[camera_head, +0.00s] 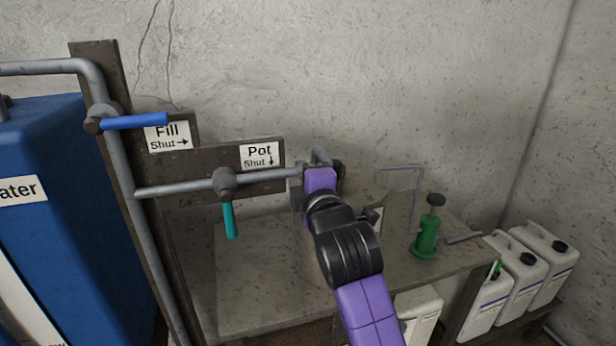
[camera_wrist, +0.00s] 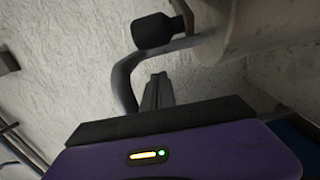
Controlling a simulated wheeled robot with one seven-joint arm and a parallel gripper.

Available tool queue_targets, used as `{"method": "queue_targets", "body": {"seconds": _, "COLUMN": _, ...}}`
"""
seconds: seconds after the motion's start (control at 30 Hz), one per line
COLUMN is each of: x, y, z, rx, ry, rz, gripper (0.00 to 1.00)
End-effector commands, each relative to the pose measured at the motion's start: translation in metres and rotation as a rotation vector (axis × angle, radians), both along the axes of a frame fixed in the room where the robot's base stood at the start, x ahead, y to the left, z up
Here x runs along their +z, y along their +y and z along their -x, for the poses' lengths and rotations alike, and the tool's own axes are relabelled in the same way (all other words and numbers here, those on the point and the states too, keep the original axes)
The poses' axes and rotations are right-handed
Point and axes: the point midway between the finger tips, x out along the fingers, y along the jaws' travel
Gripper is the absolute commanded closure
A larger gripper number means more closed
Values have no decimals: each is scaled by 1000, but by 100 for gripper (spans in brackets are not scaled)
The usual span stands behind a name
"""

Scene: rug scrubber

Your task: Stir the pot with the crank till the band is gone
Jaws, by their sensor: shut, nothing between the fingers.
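My gripper (camera_wrist: 157,80) is shut and empty; its closed fingers show in the wrist view just beside a grey bent rod (camera_wrist: 122,78). A black cylindrical knob (camera_wrist: 152,31) and a wide pale rounded body (camera_wrist: 265,25) are close above them; I cannot tell for sure whether these are the crank and pot. In the head view my wrist stands over the back of the bench, at the end of the pipe, and hides what is behind it. The pot valve's teal handle (camera_head: 230,220) hangs down, under the sign "Pot Shut". No band can be made out.
The bench (camera_head: 260,290) is bare at its front left. A thin bent grey rod (camera_head: 398,168) and a green pump (camera_head: 427,235) with a black knob stand right of my arm. The blue water tank (camera_head: 70,200) is at left; white jugs (camera_head: 520,280) are at right.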

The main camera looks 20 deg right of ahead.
Motion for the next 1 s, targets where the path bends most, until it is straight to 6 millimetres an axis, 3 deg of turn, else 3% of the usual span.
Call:
{"method": "queue_targets", "body": {"seconds": 0.03, "x": 0, "y": -13, "z": 6, "rx": -9, "ry": 2, "rz": -1, "gripper": 100}}
{"method": "queue_targets", "body": {"seconds": 0.23, "x": -1, "y": -31, "z": 14, "rx": -6, "ry": 0, "rz": -1, "gripper": 100}}
{"method": "queue_targets", "body": {"seconds": 1.0, "x": -2, "y": -42, "z": 22, "rx": -6, "ry": 1, "rz": 0, "gripper": 100}}
